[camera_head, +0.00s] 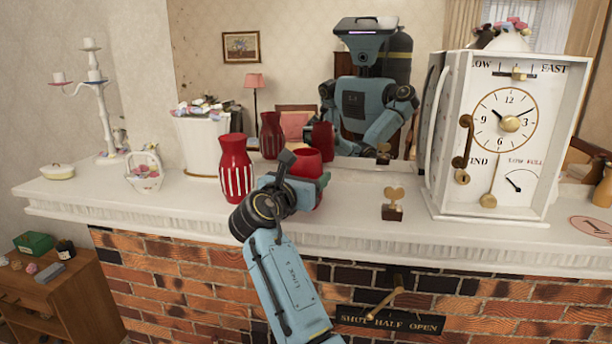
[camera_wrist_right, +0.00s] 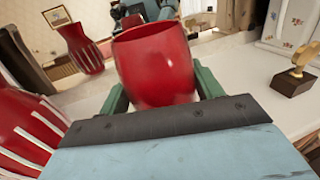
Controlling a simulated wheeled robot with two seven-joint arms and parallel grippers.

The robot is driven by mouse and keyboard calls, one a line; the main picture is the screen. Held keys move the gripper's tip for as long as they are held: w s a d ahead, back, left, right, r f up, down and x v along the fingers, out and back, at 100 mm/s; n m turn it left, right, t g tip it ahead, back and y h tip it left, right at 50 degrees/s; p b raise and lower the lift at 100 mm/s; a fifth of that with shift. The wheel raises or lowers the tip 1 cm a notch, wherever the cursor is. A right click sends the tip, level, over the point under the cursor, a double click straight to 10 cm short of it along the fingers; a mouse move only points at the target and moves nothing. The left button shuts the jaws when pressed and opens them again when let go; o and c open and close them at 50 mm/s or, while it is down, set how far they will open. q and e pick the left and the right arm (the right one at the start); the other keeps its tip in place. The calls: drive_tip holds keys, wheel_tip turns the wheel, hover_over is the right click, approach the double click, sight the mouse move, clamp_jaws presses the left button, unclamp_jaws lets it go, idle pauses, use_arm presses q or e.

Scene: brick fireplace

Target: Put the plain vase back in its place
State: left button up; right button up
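The plain red vase (camera_head: 307,163) is at the mantel's front middle, upright or nearly so, right of the striped red vase (camera_head: 236,168). My right gripper (camera_head: 303,178) is around it; in the right wrist view the green fingers (camera_wrist_right: 162,92) lie against both sides of the plain vase (camera_wrist_right: 155,62). I take it as shut on the vase. My gripper hides part of its lower body, so I cannot tell whether its base touches the mantel (camera_head: 365,222). The striped vase also shows in the wrist view (camera_wrist_right: 80,48). My left gripper is not directly in view.
A white planter (camera_head: 200,145), a small basket (camera_head: 144,175) and a candelabrum (camera_head: 100,100) stand to the left. A small heart ornament (camera_head: 393,203) and a large white clock (camera_head: 497,140) stand to the right. A mirror behind reflects me and the vases. Mantel between vase and ornament is clear.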

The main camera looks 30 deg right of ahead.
drive_tip(key=o, duration=0.4)
drive_tip(key=shift+o, duration=0.2)
drive_tip(key=shift+r, duration=0.1)
drive_tip(key=p+v, duration=0.5)
drive_tip(key=v, duration=0.7)
